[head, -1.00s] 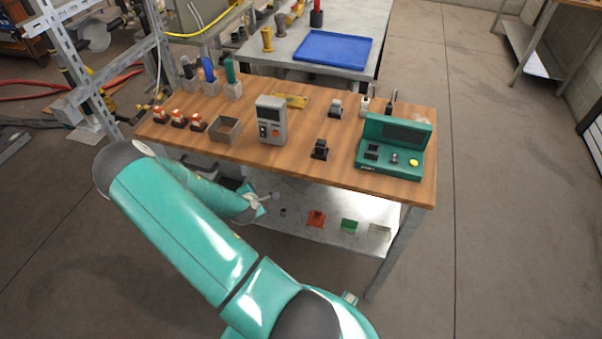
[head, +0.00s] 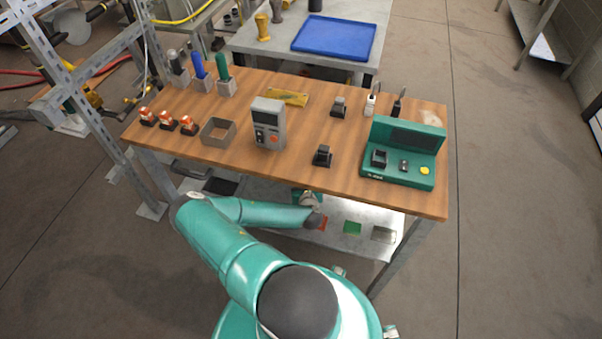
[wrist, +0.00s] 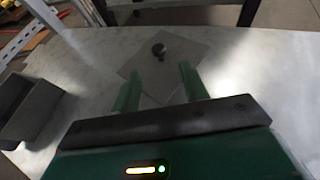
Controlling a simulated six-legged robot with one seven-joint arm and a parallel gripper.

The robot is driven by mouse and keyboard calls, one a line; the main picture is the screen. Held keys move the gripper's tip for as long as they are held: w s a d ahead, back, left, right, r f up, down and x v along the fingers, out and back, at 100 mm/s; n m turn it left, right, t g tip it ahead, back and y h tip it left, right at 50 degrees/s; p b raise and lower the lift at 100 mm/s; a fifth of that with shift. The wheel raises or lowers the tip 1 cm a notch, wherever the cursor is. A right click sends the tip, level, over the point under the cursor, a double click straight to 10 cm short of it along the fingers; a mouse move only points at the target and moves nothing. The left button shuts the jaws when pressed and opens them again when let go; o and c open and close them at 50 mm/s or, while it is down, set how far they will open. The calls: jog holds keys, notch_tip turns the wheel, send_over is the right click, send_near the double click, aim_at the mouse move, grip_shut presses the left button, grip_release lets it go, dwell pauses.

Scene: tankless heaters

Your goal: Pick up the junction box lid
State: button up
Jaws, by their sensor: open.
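In the wrist view a thin, light grey square plate with a small dark knob, which looks like the junction box lid (wrist: 182,50), lies flat on the pale metal lower shelf (wrist: 245,75). My gripper (wrist: 160,80) is open, with its two green fingers spread and nothing between them but the near part of the plate. The knob is just beyond the fingertips, roughly centred between them. I cannot tell the height of the fingers above the plate. In the head view my arm hides the lid and most of my gripper under the wooden bench top.
A dark grey open bin (wrist: 30,110) stands left of my gripper in the wrist view. Green (head: 352,228) and grey (head: 383,235) pieces lie on the shelf to the right. The wooden bench top (head: 310,120) overhangs the shelf, and a metal post (head: 82,95) stands at left.

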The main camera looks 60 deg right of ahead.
jog(key=x, duration=0.4)
jog(key=shift+d+f, duration=0.1)
jog(key=x, duration=0.5)
jog(key=shift+w+d, duration=0.35)
jog(key=shift+d, duration=0.05)
grip_shut()
